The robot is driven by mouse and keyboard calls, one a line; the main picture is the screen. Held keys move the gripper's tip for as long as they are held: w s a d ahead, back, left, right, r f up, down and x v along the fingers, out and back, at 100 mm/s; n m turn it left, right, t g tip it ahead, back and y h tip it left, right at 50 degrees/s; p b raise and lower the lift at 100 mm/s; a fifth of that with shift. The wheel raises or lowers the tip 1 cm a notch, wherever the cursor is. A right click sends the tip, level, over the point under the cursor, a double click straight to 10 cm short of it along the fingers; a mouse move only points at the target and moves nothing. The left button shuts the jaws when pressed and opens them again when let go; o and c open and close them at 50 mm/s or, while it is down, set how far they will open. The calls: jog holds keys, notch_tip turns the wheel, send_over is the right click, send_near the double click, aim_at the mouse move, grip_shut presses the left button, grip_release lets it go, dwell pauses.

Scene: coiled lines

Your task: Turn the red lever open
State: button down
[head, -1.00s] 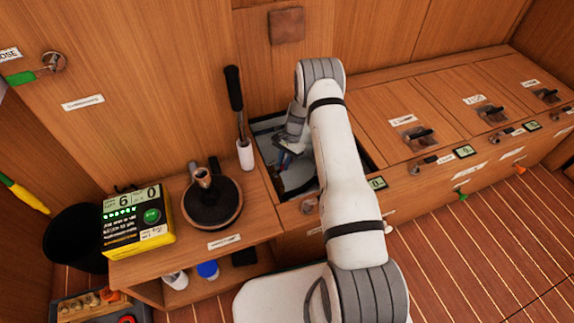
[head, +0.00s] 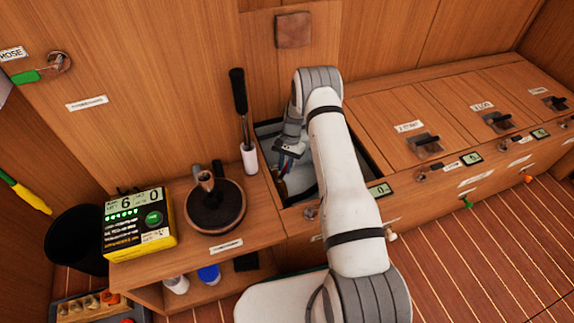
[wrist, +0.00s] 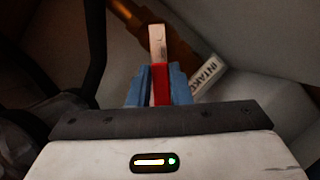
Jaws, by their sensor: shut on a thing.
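The red lever (wrist: 162,84) shows in the wrist view between the two blue fingers of my gripper (wrist: 160,88), which is shut on it. A pale tag or end piece (wrist: 157,42) continues beyond the red part. A copper-coloured pipe (wrist: 122,12) runs behind it, and a white label reading "INTAK..." (wrist: 208,72) lies to the right. In the head view my gripper (head: 284,160) reaches down into an open compartment (head: 372,157). The lever cannot be made out clearly there, and my arm hides part of the compartment.
Dark hoses (wrist: 85,65) run along the left in the wrist view. In the head view, a black-handled tool in a white holder (head: 249,158) stands left of the opening. A round black winch (head: 216,207) and a yellow device (head: 138,222) are further left. Closed lids (head: 405,125) lie right.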

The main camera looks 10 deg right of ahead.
aim_at(285, 169)
jog(key=c, duration=1.3)
grip_release()
notch_tip(285, 169, up, 10)
jog(key=p, duration=0.4)
